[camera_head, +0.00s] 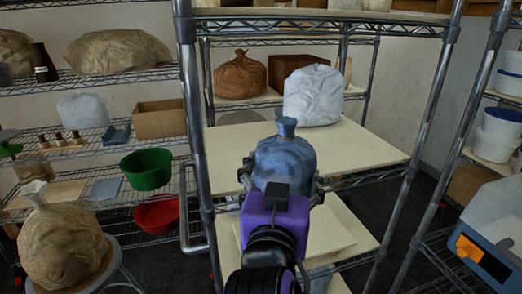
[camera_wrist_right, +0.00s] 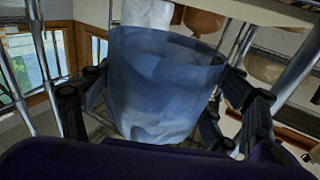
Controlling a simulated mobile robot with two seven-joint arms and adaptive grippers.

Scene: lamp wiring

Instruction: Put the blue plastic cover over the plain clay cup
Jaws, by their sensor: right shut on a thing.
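The blue plastic cover (camera_head: 284,158) is a translucent, crumpled bag with a gathered knot on top. My right gripper (camera_head: 281,181) is shut on it, one finger on each side, in front of the middle shelf. In the right wrist view the cover (camera_wrist_right: 165,80) fills the middle between the gripper's fingers (camera_wrist_right: 160,108). Its wide rim shows there, but I cannot see inside it. I cannot make out the plain clay cup in either view; it may be hidden behind or under a cover. My left gripper is not in view.
A whitish bagged thing (camera_head: 313,96) stands at the back of the pale shelf board (camera_head: 365,150). A brown bagged thing (camera_head: 240,76) is on the shelf behind. Metal posts (camera_head: 195,130) flank the shelf. The board is clear right of the cover.

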